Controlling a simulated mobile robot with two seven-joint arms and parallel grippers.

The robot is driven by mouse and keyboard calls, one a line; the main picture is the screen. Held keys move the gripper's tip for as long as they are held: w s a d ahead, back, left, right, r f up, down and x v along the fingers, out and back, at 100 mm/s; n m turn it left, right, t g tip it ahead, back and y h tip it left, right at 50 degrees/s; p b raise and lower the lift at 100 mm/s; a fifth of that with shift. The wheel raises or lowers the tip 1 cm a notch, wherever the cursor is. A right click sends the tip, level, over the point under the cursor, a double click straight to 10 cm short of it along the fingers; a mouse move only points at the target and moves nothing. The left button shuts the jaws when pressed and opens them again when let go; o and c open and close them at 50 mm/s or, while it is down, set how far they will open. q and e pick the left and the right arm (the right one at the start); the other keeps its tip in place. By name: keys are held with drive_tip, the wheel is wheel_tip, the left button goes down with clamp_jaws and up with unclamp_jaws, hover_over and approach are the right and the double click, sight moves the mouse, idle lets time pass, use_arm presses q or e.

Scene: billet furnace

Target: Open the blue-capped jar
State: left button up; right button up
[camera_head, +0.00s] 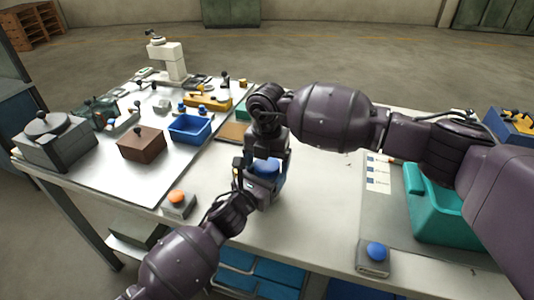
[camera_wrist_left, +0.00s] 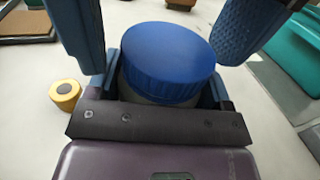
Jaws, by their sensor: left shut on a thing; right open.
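The jar has a ribbed blue cap (camera_head: 267,167), which also shows in the left wrist view (camera_wrist_left: 168,55). A little of its grey body (camera_wrist_left: 150,98) shows under the cap. My left gripper (camera_head: 258,184) comes in low from the left and is shut on the jar body, with a pad on each side. My right gripper (camera_head: 267,158) is directly above the jar, pointing down. Its blue fingers stand open on either side of the cap in the left wrist view, with gaps visible. The jar's base is hidden in both views.
A grey box with an orange button (camera_head: 177,197) is left of the jar, and one with a blue button (camera_head: 375,252) is at front right. A teal bin (camera_head: 432,207) stands right. A yellow round piece (camera_wrist_left: 65,94) is near the jar. A blue bin (camera_head: 190,129) is further left.

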drive_tip(key=c, duration=0.9)
drive_tip(key=o, duration=1)
drive_tip(key=shift+r, duration=2.2)
use_arm(q)
drive_tip(key=o, duration=1.7)
drive_tip(key=shift+o, duration=0.2)
